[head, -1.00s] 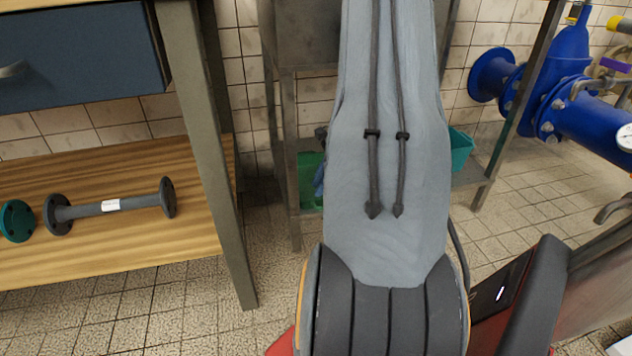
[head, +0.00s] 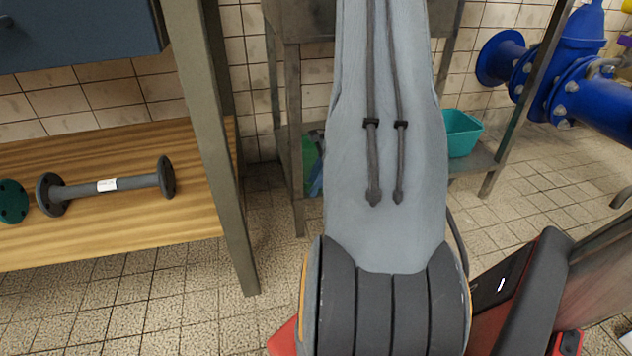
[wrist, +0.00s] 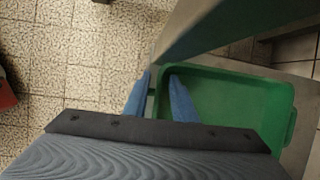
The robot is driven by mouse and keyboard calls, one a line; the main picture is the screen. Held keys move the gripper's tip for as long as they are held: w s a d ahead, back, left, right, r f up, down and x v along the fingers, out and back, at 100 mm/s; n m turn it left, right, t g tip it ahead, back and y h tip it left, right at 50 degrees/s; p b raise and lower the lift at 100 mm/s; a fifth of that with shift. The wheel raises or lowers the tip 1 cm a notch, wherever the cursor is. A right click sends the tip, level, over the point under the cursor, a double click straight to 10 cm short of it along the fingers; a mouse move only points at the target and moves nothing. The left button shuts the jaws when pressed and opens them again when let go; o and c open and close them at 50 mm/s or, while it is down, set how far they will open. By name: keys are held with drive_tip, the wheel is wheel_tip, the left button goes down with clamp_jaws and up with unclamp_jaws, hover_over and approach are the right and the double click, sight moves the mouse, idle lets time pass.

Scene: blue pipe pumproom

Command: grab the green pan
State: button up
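The green pan (wrist: 230,100) is a rectangular tub on the right of the wrist view. In the head view, a strip of it (head: 310,160) shows on a low shelf, mostly hidden by my arm. My gripper (wrist: 161,76) has two blue fingers, apart with a gap between them. The left finger is outside the pan's left wall and the right finger appears over its inside, so the rim lies between them. I cannot tell whether either finger touches it. In the head view, only a sliver of blue shows beside my arm.
A grey metal table leg or edge (wrist: 215,28) crosses close above the pan. A teal tub (head: 462,134) sits on the same low shelf at right. A wooden bench shelf (head: 130,222) holds a flanged pipe (head: 110,186). Blue pipes stand at the right. Tiled floor is open at front left.

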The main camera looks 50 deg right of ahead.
clamp_jaws()
idle(1.4)
